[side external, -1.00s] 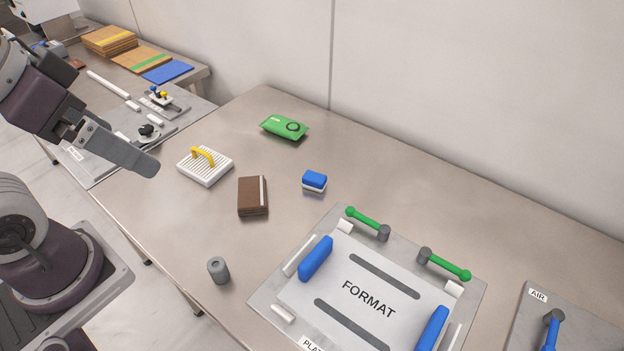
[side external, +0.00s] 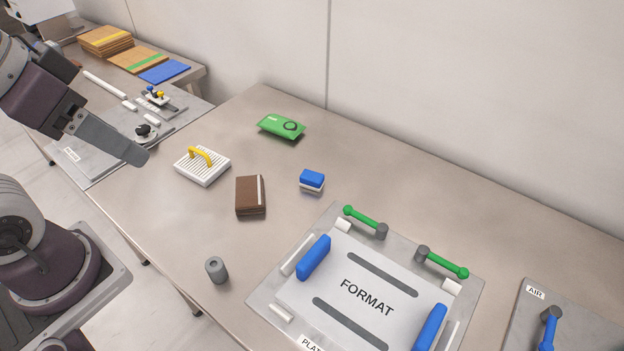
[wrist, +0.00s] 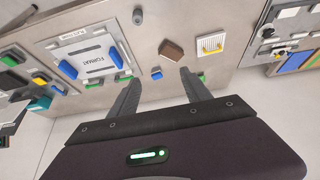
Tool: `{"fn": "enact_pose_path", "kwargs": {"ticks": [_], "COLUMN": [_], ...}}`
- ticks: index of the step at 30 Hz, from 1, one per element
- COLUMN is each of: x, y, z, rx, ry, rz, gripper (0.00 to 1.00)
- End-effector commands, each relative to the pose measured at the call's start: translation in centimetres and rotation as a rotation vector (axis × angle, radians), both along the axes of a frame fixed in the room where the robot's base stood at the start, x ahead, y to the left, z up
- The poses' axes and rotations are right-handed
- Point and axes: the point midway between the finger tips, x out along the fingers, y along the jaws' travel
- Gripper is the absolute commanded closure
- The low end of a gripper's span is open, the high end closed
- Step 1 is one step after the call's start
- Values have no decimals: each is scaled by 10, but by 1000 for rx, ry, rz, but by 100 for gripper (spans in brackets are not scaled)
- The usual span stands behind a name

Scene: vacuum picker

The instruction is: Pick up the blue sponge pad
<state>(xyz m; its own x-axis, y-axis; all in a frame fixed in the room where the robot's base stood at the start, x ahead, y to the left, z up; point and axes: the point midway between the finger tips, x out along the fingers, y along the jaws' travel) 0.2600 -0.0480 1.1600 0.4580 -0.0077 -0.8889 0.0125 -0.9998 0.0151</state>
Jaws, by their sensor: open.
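The blue sponge pad (side external: 312,177), a small block with a blue top and white underside, lies flat on the table between the brown block and the FORMAT plate. It also shows in the wrist view (wrist: 156,72), small and far below, in the gap between my two fingers. My gripper (side external: 138,157) is open and empty, high at the left of the side view, well away from the sponge. There one finger hides the other. In the wrist view both fingers stand apart.
A brown block (side external: 250,195), a white ribbed block with a yellow handle (side external: 203,168), a green packet (side external: 281,127) and a grey cylinder (side external: 216,270) lie around it. Bare table lies behind the sponge.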

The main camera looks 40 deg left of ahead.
Motion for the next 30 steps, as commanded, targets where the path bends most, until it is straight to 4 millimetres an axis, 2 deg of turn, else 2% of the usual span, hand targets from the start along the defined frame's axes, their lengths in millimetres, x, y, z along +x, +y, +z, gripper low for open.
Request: {"fn": "enact_pose_path", "kwargs": {"ticks": [2,5,8,10,14,15,18,21,24,27,30], "x": [16,54,105,143,214,234,278,307,322,327,330], "y": [-6,-20,-32,-36,-35,-32,-20,-6,6,11,5], "z": [1,-3,-17,-34,-84,-103,-158,-212,-251,-271,-279], "rx": [-53,-185,-354,-481,-740,-823,-1036,-1224,-1358,-1425,-1443], "ry": [70,218,382,498,711,775,920,1033,1104,1137,1147], "rz": [45,159,305,419,654,731,930,1105,1230,1294,1310], "gripper": [44,44,44,44,44,44,44,44,44,44,44]}}
